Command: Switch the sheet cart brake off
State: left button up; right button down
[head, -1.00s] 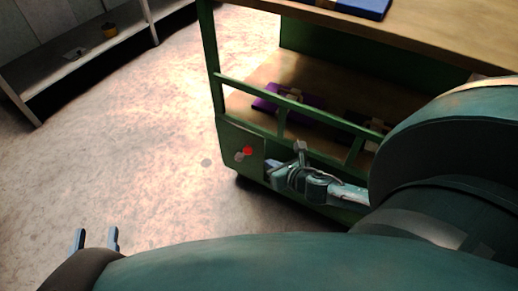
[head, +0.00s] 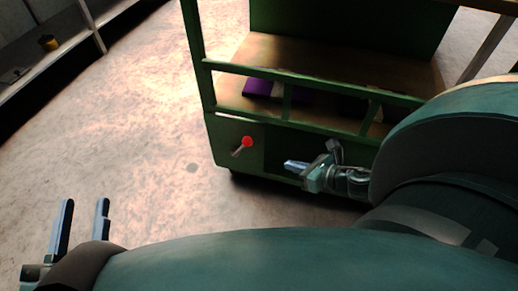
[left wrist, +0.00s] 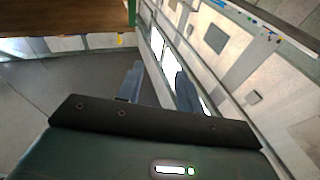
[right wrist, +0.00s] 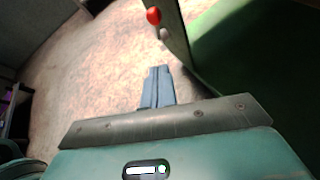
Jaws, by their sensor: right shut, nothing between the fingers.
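The green sheet cart (head: 222,155) stands right of centre in the head view. Its brake is a red knob (head: 247,142) on a short grey lever at the cart's lower left corner panel. The knob also shows at the top of the right wrist view (right wrist: 153,16), with a grey piece below it. My right gripper (head: 288,165) is shut and empty, to the right of the knob and apart from it. Its closed fingers show in the right wrist view (right wrist: 158,72). My left gripper (head: 83,203) is open and empty over the floor, far from the cart; its spread fingers show in the left wrist view (left wrist: 158,75).
A purple block (head: 262,88) lies on the cart's lower shelf behind a green rail (head: 330,85). A grey shelf unit (head: 62,60) with a small yellow object (head: 48,43) stands at the upper left. The floor (head: 140,125) left of the cart is clear.

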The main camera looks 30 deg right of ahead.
aim_at(241, 148)
pick_arm(q)
jog(key=shift+w, duration=0.15)
pick_arm(e)
jog(key=shift+s, duration=0.1)
jog(key=shift+f, duration=0.1)
